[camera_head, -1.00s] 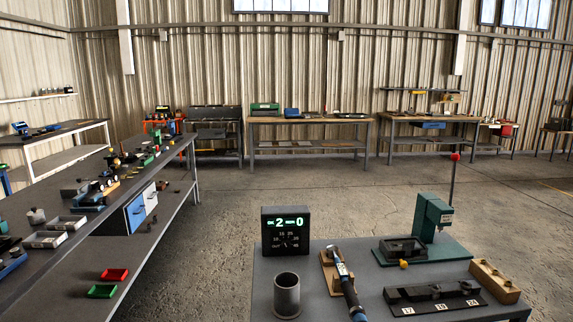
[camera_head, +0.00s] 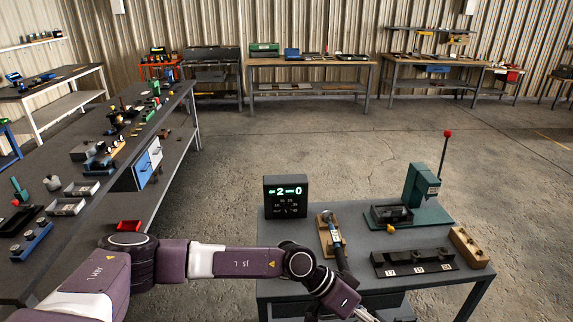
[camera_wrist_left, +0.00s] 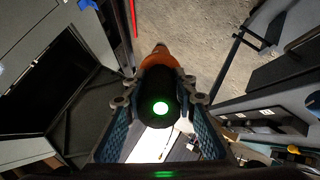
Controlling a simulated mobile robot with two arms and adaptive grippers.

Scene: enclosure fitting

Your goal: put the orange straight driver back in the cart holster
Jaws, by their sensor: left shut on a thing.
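The orange straight driver (camera_wrist_left: 157,60) is in the left wrist view, with an orange part at its far end and a dark round body with a lit green-white end facing the camera. My left gripper (camera_wrist_left: 160,101) is shut on it, with one blue-grey finger on each side of the body. In the head view my left arm reaches across the front of the grey cart, and its hand runs off the bottom edge, so the driver is not clear there. I cannot make out the cart holster. My right gripper is not in view.
A long bench (camera_head: 60,232) stands left. Floor beyond the cart is open.

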